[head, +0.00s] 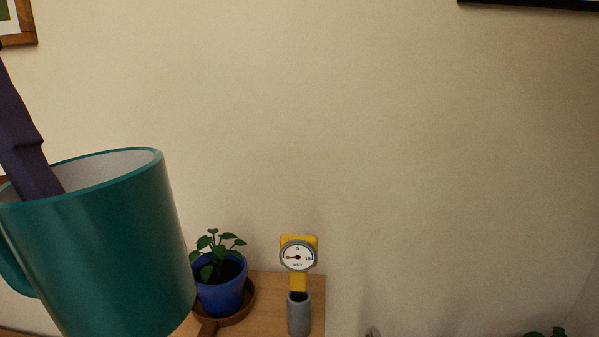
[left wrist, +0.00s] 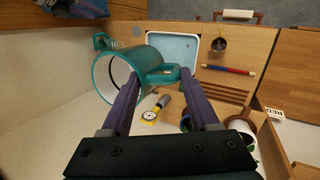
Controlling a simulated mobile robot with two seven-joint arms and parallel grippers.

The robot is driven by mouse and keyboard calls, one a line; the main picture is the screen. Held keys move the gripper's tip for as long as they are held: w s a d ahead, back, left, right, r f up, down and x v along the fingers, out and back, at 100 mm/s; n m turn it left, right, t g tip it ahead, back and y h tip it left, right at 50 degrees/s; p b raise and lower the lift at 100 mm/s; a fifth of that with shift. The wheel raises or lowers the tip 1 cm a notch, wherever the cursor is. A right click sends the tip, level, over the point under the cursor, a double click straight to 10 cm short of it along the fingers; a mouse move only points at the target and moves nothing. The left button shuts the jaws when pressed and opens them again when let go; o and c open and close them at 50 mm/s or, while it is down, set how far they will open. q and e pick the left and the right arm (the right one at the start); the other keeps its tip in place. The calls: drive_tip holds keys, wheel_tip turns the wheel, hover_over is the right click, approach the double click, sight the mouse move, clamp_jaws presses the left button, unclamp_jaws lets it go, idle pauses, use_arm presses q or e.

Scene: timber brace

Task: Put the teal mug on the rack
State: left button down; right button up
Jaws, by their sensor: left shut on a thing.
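The teal mug (head: 110,255) is large at the lower left of the head view, raised in front of the wall and slightly tilted, with its pale inside showing. One purple finger of my left gripper (head: 40,185) reaches in over its rim. In the left wrist view the mug (left wrist: 147,58) lies at the fingers of my left gripper (left wrist: 162,88), its open mouth facing left and its handle to the right. My left gripper is shut on it. Dark slats (left wrist: 226,93) on the wooden top may be the rack; I cannot tell for sure.
A blue-potted plant (head: 221,291) on a brown saucer and a yellow gauge (head: 298,255) on a grey base stand on the wooden top. The left wrist view shows a pale blue tray (left wrist: 183,47), a small dark pot (left wrist: 219,45) and a red-blue bar (left wrist: 229,70).

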use_arm(q)
wheel_tip(320, 180, up, 16)
drive_tip(key=s+p, duration=0.1)
drive_tip(key=p, duration=1.2)
drive_tip(key=shift+s, duration=0.15)
use_arm(e)
wheel_tip(320, 180, up, 16)
drive_tip(key=shift+f, duration=0.25)
drive_tip(key=shift+f, duration=0.1)
